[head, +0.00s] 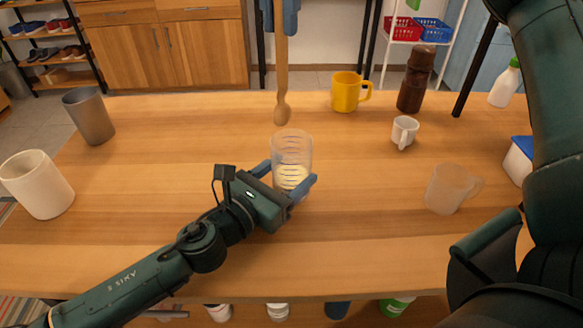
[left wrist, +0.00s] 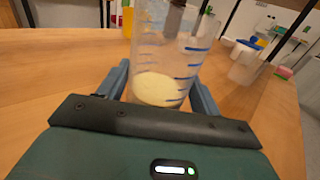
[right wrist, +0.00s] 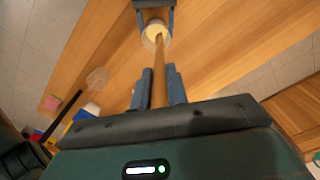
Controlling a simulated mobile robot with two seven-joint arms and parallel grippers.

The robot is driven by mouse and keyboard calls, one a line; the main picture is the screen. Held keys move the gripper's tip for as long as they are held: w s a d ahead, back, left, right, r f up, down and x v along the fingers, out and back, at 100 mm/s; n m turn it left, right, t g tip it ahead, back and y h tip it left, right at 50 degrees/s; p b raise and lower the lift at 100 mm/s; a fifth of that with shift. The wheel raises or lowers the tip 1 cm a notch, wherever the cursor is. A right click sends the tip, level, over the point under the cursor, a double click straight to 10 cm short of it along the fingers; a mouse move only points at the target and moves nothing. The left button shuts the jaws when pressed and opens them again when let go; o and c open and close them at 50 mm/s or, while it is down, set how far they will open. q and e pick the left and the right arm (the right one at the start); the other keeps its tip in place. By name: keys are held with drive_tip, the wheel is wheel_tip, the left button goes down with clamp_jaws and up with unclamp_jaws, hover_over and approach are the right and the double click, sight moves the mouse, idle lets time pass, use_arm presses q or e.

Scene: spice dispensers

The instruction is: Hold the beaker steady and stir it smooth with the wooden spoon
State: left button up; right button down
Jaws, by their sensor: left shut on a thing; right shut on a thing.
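The clear beaker (head: 292,150) with blue marks stands upright on the wooden table and holds a pale yellow mass, also seen in the left wrist view (left wrist: 160,88). My left gripper (head: 292,181) is shut around its lower part, one finger on each side. The wooden spoon (head: 281,70) hangs upright, bowl end down, with its tip just above the beaker's rim in the head view. My right gripper (head: 280,22) is shut on its handle near the top of the head view. The right wrist view shows the spoon (right wrist: 160,75) pointing down toward the beaker.
A yellow mug (head: 346,92), a brown grinder (head: 415,78) and a small white cup (head: 404,131) stand behind right. A clear jug (head: 447,190) is at right. A grey cup (head: 89,115) and a white canister (head: 37,184) stand left. Table around the beaker is clear.

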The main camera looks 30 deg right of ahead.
use_arm(q)
drive_tip(key=o, duration=1)
drive_tip(key=shift+c, duration=0.2)
drive_tip(key=v, duration=1.2)
drive_tip(key=shift+s, duration=0.1)
